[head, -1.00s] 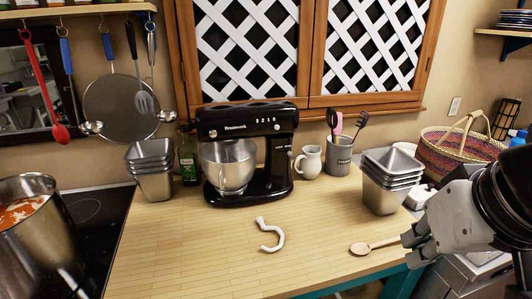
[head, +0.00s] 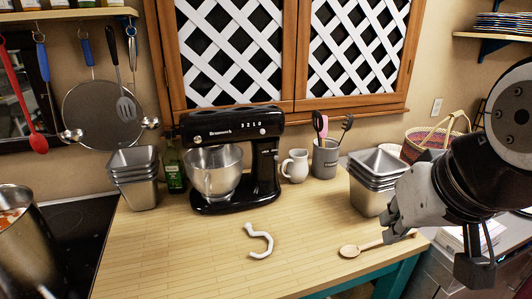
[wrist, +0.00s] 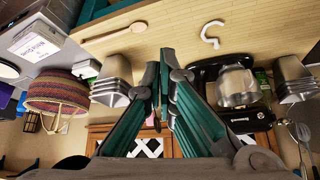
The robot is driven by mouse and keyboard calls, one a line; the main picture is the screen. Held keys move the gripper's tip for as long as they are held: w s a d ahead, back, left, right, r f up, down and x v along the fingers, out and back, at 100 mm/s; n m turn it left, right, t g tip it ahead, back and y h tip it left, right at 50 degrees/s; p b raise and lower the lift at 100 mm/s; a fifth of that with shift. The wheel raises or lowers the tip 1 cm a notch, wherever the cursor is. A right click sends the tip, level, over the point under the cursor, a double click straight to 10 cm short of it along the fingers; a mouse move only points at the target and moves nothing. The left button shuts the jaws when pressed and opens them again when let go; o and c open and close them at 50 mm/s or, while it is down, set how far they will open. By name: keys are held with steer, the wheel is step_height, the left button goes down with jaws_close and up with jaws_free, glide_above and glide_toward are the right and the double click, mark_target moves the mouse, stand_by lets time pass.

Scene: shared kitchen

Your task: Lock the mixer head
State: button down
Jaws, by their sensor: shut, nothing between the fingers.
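The black stand mixer (head: 268,178) stands upright at the back of the wooden counter. Its head (head: 230,126) lies about level over the silver bowl (head: 214,172). A small round silver knob shows on the head's side; I cannot tell the lock's state. The mixer also shows upside down in the wrist view (wrist: 258,116). My gripper (head: 392,232) is at the right of the counter, well apart from the mixer, near the spoon and the stacked tins. In the wrist view its two fingers (wrist: 160,68) converge at the tips with nothing held.
Stacked metal tins (head: 370,190) stand between my gripper and the mixer. A wooden spoon (head: 350,251) and a white hook-shaped piece (head: 262,246) lie at the front. A white jug (head: 295,166) and utensil crock (head: 326,160) are right of the mixer. The front middle is mostly clear.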

mark_target(275, 157)
steer(key=w+f+m+t+b, duration=0.3)
steer(key=w, duration=1.2)
steer(key=w+f+m+t+b, duration=0.3)
steer(key=w+f, duration=0.1)
steer(key=w, duration=1.1)
steer(key=w+a+f+m+t+y+b, duration=0.1)
steer(key=w+f+m+t+y+b, duration=0.1)
steer(key=w+f, duration=0.3)
steer(key=w+a+f+m+t+y+b, duration=0.1)
steer(key=w+f+m+t+b, duration=0.3)
steer(key=w, duration=0.7)
step_height(275, 157, down, 2)
steer(key=shift+w+a+f+m+y, duration=0.2)
steer(key=shift+w+f+m+y, duration=0.1)
steer(key=shift+y, duration=0.4)
steer(key=shift+w, duration=0.1)
steer(key=f+x, duration=0.1)
steer(key=x, duration=0.9)
steer(key=shift+s+a+p, duration=0.3)
steer(key=shift+s+a, duration=0.3)
steer(key=shift+a, duration=0.25)
steer(key=shift+s+a+p, duration=0.3)
steer(key=shift+s+a, duration=0.25)
steer(key=shift+a, duration=0.3)
